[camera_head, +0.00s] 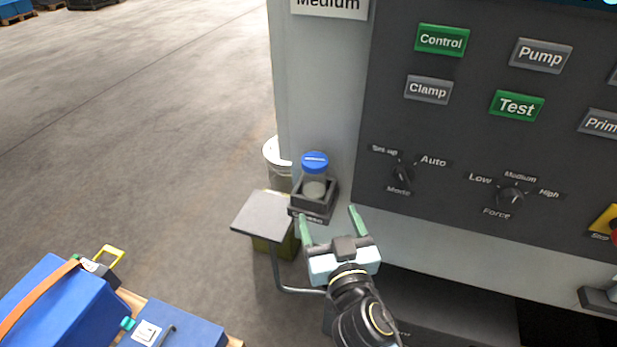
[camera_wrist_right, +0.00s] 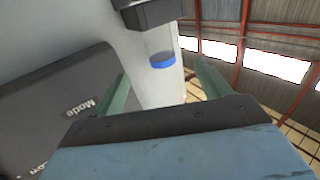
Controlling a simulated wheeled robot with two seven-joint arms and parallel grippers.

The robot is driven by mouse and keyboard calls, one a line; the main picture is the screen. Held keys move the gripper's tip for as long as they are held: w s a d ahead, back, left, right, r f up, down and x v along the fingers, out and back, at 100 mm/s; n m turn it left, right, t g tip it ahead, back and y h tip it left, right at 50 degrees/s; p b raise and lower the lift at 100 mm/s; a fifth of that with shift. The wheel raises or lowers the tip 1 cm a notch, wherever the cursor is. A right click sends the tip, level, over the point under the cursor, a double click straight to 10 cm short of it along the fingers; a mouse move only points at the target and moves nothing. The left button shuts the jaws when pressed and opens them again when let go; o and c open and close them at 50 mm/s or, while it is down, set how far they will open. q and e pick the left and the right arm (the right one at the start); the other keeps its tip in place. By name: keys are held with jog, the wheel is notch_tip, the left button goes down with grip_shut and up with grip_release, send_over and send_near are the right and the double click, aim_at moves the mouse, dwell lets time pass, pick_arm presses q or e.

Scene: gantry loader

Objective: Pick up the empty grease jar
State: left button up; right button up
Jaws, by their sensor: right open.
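The grease jar (camera_head: 314,181) is a clear jar with a blue lid, standing upright in a small dark square holder (camera_head: 318,210) on the machine's side. Some pale content seems to show low in the jar, but I cannot tell how full it is. My right gripper (camera_head: 329,217) is open and empty, just in front of and below the holder, its two green fingers apart. In the right wrist view the jar (camera_wrist_right: 161,48) and holder (camera_wrist_right: 152,14) appear ahead, between and beyond the open fingers (camera_wrist_right: 163,80). My left gripper is not in view.
The control panel (camera_head: 470,140) with buttons and knobs stands right of the jar. A small grey tray (camera_head: 262,217) on a bent arm sits left of the holder. A white bin (camera_head: 276,155) is behind. Blue cases (camera_head: 45,300) lie at lower left.

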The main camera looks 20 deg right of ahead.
aim_at(318, 184)
jog(key=w, duration=0.4)
jog(key=w+p, duration=0.1)
jog(key=w, duration=0.3)
jog(key=w+d+p, duration=0.1)
jog(key=w, duration=0.3)
jog(key=shift+f, duration=0.1)
jog(key=c, duration=1.1)
